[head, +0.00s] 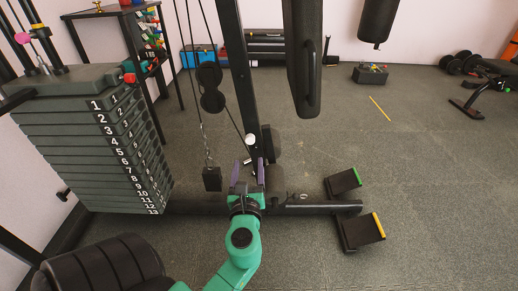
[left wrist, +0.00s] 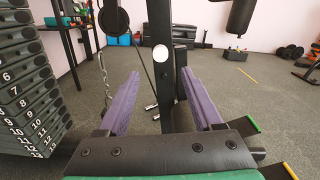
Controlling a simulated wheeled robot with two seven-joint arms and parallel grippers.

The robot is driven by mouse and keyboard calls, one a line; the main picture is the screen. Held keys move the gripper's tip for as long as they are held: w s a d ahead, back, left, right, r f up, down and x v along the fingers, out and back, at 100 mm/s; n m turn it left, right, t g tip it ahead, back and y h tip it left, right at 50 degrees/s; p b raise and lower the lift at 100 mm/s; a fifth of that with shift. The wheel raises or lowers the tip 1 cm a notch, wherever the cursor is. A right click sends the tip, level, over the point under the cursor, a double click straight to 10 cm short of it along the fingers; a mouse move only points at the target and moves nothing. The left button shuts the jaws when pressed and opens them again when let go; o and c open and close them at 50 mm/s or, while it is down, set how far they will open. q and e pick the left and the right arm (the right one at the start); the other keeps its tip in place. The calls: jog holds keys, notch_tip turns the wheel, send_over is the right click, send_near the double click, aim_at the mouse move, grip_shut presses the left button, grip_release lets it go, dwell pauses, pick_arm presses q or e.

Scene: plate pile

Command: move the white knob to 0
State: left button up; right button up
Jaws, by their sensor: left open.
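The white knob (head: 250,139) is a small round piece low on the black upright post (head: 248,100) of the weight machine. In the left wrist view the white knob (left wrist: 160,53) sits at the middle of the picture, just beyond and between the purple fingertips. My left gripper (head: 248,172) is open with its purple fingers spread and nothing between them. It points at the post from the near side and appears apart from the knob. I cannot make out a 0 mark by the knob. My right gripper is not in view.
A numbered weight stack (head: 100,140) stands at the left. A black weight (head: 212,179) hangs on a cable left of the post. Two footrests (head: 345,182) with green and yellow edges are at the right. A padded part (head: 303,60) hangs above. The floor farther right is mostly clear.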

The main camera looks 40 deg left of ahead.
aim_at(250, 141)
pick_arm(q)
jog(key=x, duration=0.7)
jog(key=shift+w, duration=0.1)
jog(key=shift+b+x, duration=0.35)
jog(key=shift+x, duration=0.9)
jog(key=shift+w+a+f, duration=0.1)
jog(key=shift+w+a, duration=0.05)
jog(key=shift+a, duration=0.1)
grip_shut()
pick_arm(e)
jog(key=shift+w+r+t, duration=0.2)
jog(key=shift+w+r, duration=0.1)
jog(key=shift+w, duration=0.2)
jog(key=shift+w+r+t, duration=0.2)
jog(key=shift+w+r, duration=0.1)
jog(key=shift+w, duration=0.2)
